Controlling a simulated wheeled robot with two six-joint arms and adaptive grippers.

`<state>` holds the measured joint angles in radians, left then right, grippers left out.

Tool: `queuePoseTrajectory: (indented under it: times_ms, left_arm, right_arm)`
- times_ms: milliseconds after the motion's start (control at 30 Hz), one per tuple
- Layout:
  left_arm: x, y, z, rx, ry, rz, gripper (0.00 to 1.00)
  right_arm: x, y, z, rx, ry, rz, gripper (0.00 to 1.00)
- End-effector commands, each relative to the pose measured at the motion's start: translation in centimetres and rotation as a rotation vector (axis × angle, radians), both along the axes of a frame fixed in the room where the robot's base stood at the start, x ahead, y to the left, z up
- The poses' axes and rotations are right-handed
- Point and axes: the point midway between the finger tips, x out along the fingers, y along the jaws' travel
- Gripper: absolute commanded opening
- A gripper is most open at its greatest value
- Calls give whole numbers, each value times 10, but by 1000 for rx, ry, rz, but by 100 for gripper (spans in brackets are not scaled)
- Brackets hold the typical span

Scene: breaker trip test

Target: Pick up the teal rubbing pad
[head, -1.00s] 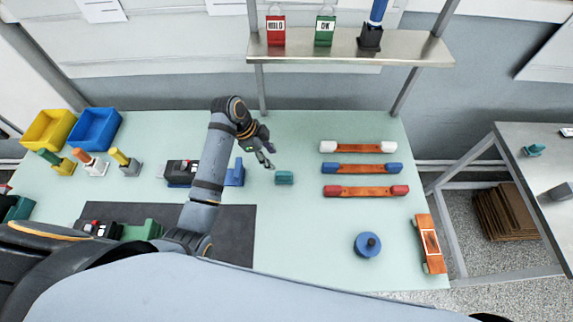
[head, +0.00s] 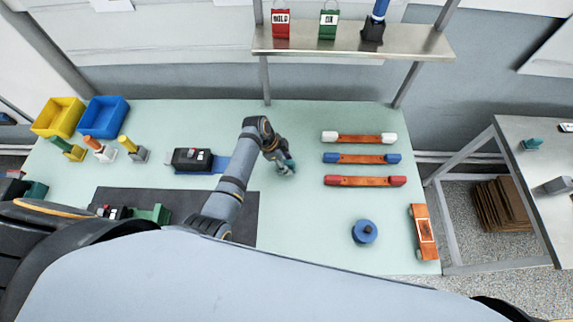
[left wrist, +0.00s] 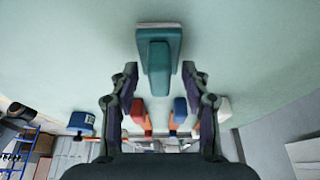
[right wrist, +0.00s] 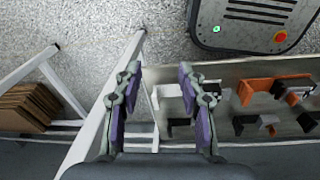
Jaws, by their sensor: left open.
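The teal rubbing pad (left wrist: 158,65) lies on the pale green bench. In the left wrist view it has a wide base and a raised grip bar, which points between my fingers. My left gripper (left wrist: 160,80) is open, one finger on each side of the bar's near end, with visible gaps. In the head view my left gripper (head: 288,171) is low over the pad's spot and mostly hides it. My right gripper (right wrist: 160,75) is open and empty in the right wrist view, away from the bench top, and out of the head view.
Left of the gripper sits a black breaker (head: 188,158) on a blue base. Three bars with coloured ends (head: 358,158) lie to the right, and a blue disc (head: 364,231) nearer me. A shelf (head: 350,42) stands behind. Another teal piece (head: 532,143) is on the side table.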

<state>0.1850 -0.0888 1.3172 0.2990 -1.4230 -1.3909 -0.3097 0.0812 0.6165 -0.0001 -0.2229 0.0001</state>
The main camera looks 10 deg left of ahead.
Motion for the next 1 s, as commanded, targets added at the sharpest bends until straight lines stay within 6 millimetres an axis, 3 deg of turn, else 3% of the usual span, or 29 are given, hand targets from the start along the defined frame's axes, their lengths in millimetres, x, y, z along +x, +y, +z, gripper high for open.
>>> queuePoseTrajectory:
  times_ms: [67,433,767,1000]
  left_arm:
    - [0,0,0,0,0,0,47]
    - [0,0,0,0,0,1,0]
    - [0,0,1,0,0,1,0]
    - [4,-1,17,0,0,4,0]
  right_arm:
    - [1,-1,0,-1,-1,0,40]
    - [11,-1,1,-1,-18,1,40]
    - [11,0,1,0,-18,0,40]
    - [11,2,15,3,-18,0,40]
